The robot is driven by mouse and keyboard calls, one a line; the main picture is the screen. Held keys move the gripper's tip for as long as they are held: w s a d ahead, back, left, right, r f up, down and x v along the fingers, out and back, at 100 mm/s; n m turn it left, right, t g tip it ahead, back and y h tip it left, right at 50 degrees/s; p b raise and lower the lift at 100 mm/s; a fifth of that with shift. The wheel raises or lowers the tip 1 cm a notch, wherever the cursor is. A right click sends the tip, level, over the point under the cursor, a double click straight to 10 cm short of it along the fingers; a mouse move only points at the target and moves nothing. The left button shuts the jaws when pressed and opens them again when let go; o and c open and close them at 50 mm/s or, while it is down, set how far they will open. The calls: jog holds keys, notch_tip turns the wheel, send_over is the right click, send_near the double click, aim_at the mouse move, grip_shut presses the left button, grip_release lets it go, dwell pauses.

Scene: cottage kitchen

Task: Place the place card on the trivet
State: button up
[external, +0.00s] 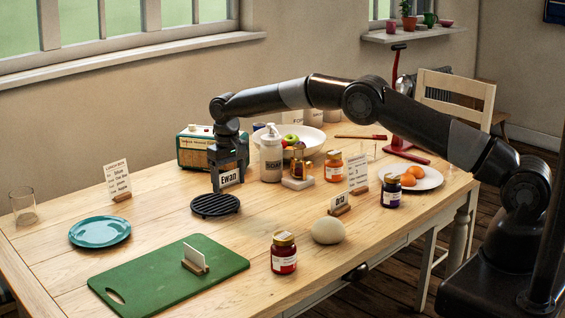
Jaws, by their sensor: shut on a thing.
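My gripper (228,172) points down over the table, shut on a white place card (230,179) that reads "Ewan". The card is upright between the fingers; its base is hard to make out. The black round slatted trivet (216,206) lies flat on the table, just below and slightly in front of the card in the external view. The card appears above or just behind the trivet's far edge; I cannot tell its exact height. The trivet's top is bare. A second place card (339,202) stands near the dough ball, and another (195,257) stands on the green cutting board.
A teal plate (100,231) and the cutting board (150,280) lie in front of the trivet. A radio (196,150), soap bottle (271,157) and small scale (298,182) stand behind and right. Jars and a dough ball (327,230) are at right.

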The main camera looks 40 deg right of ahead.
aim_at(229, 185)
jog(key=shift+f, duration=2)
jog(key=shift+f, duration=0.1)
jog(key=o, duration=1)
jog(key=shift+c, duration=0.2)
